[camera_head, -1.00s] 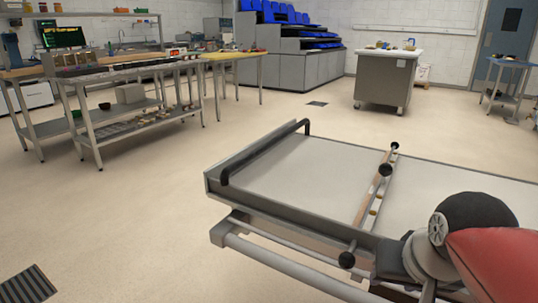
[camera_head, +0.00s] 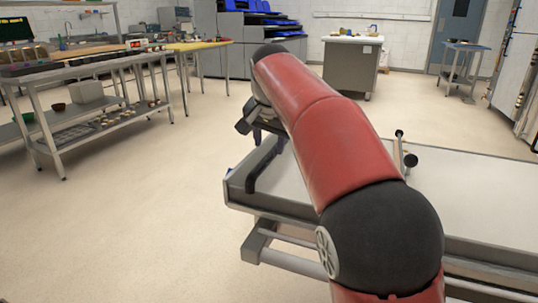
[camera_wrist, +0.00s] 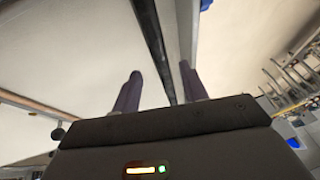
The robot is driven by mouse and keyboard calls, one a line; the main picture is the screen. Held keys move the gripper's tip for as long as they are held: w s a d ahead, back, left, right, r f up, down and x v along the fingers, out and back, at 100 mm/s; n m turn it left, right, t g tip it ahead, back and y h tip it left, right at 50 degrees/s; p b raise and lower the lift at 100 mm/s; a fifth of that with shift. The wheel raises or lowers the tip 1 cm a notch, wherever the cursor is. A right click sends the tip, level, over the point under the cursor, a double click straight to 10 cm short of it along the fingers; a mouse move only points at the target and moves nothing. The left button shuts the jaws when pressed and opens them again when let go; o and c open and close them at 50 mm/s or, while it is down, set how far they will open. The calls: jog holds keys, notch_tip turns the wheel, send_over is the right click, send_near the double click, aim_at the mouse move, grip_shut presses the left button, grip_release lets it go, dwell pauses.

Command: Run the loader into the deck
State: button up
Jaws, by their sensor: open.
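The loader (camera_head: 470,200) is a long, low frame with a pale flat bed, a grey raised end rail and a black bar handle (camera_head: 264,172) along its left end. My gripper (camera_head: 270,143) is over that end, near the far part of the handle, partly hidden by my red arm. In the wrist view its two purple fingers (camera_wrist: 160,70) are open and apart. A dark bar, seemingly the handle (camera_wrist: 152,40), runs between them in that picture. I cannot tell whether they touch it. The oven deck is not clearly in view.
A crossbar with black knobs (camera_head: 410,160) spans the loader bed. A steel shelf table (camera_head: 110,65) stands at left, a white-topped cabinet (camera_head: 352,65) and a blue-topped table (camera_head: 462,48) at the back. The floor left of the loader is clear.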

aim_at(269, 155)
jog(key=shift+x, duration=2.25)
jog(key=shift+c, duration=0.4)
grip_shut()
